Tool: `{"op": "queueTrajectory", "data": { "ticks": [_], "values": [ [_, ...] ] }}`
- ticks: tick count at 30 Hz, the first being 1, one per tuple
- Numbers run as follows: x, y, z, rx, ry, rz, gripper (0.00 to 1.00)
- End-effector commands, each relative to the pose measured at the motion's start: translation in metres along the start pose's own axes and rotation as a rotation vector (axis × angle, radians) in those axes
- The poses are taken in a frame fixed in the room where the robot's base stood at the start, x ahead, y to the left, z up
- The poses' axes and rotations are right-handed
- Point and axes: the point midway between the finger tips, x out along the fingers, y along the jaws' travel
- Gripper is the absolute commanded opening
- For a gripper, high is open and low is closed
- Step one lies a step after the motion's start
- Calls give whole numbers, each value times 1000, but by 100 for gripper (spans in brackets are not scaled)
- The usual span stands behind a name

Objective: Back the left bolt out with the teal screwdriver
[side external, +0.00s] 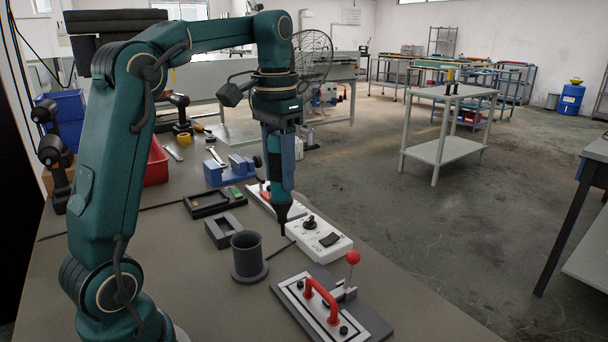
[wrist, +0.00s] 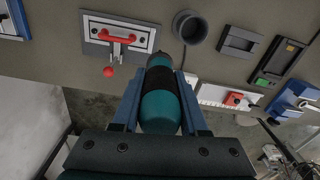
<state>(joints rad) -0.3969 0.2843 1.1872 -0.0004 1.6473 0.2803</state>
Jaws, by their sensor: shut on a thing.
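My gripper (side external: 280,160) is shut around the handle of the teal screwdriver (wrist: 160,108), between its two blue fingers. In the side view the screwdriver hangs upright, its dark shank pointing down above the table, apart from the plate. The plate (side external: 289,294) lies at the front of the table, with a red handle (side external: 322,300) across it. One dark bolt (side external: 300,285) shows at its left in the side view and another (side external: 344,330) toward its front. The plate (wrist: 96,20) also shows at the upper left of the wrist view.
A red-ball lever (side external: 352,258) stands up at the plate's right side. A dark round cup (side external: 247,258) stands left of the screwdriver. A white switch box (side external: 325,244) sits behind the plate. Dark trays (side external: 224,230) and a blue vise (side external: 232,172) stand further back.

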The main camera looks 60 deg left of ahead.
Motion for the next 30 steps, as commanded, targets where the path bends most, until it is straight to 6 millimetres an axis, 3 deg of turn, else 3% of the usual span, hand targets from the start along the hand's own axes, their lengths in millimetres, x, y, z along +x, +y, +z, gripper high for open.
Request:
{"op": "queueTrajectory", "data": {
  "ticks": [1, 6, 13, 19, 30],
  "values": [
    [1, 20, -5, 51, 1, 2, 0],
    [6, 82, -10, 203, -1, 7, 0],
    [12, 145, 1, 398, -10, 11, 0],
    [14, 167, 9, 476, -18, 12, 0],
    [38, 168, 11, 483, -21, 12, 0]
  ]
}}
